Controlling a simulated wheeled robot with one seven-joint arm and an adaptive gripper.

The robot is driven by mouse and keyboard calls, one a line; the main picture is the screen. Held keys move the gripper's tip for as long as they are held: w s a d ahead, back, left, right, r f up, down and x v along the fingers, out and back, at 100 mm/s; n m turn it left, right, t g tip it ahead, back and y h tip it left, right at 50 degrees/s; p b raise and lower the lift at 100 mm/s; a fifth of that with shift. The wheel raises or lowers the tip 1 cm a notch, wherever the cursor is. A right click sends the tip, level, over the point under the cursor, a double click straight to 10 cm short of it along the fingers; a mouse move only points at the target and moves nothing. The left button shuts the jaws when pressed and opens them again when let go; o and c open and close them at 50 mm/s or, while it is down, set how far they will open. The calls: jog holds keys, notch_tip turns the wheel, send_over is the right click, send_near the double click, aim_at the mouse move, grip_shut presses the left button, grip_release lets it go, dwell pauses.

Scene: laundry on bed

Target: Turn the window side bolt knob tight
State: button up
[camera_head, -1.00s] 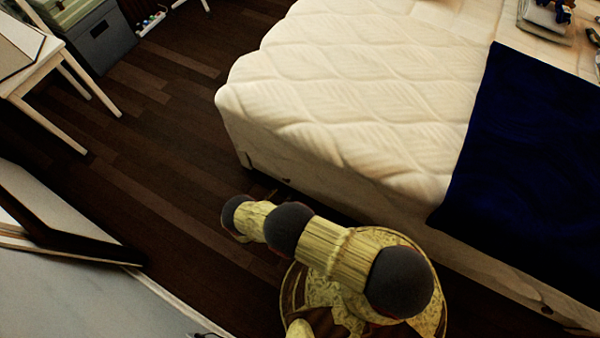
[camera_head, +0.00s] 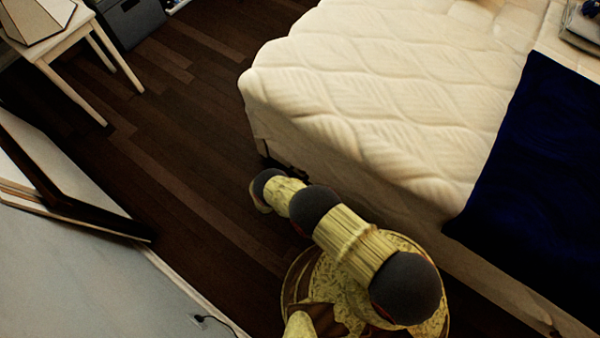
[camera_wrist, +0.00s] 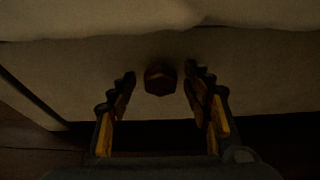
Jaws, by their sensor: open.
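A small dark reddish, faceted knob (camera_wrist: 160,79) sticks out from the pale side of the bed in the wrist view. My gripper (camera_wrist: 160,75) is open, with one finger on each side of the knob. Gaps show between both fingers and the knob, so neither finger appears to touch it. How far the knob lies beyond the fingertips is hard to tell in the dim light. In the head view my arm reaches down beside the bed (camera_head: 375,100), and its own links hide the gripper.
A dark blue blanket (camera_head: 535,170) hangs over the bed's right part. A tilted framed panel (camera_head: 75,180) is at the left by the pale wall, and a small white table (camera_head: 75,35) stands at the upper left. Dark wooden floor (camera_head: 190,150) between them is clear.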

jog(key=shift+c, duration=0.3)
jog(key=c, duration=1.1)
jog(key=m+t, duration=0.1)
jog(key=m+y, duration=0.1)
jog(key=m, duration=0.1)
jog(key=shift+s+d+f+m+t+y, duration=0.1)
jog(key=shift+s+d+m+t+y, duration=0.1)
jog(key=shift+d+m+t+y, duration=0.15)
jog(key=shift+f+m+t+y, duration=0.1)
jog(key=shift+m+t+y, duration=0.6)
jog(key=shift+m, duration=0.65)
jog(key=shift+s, duration=0.1)
jog(key=o, duration=1)
jog(key=shift+o, duration=0.8)
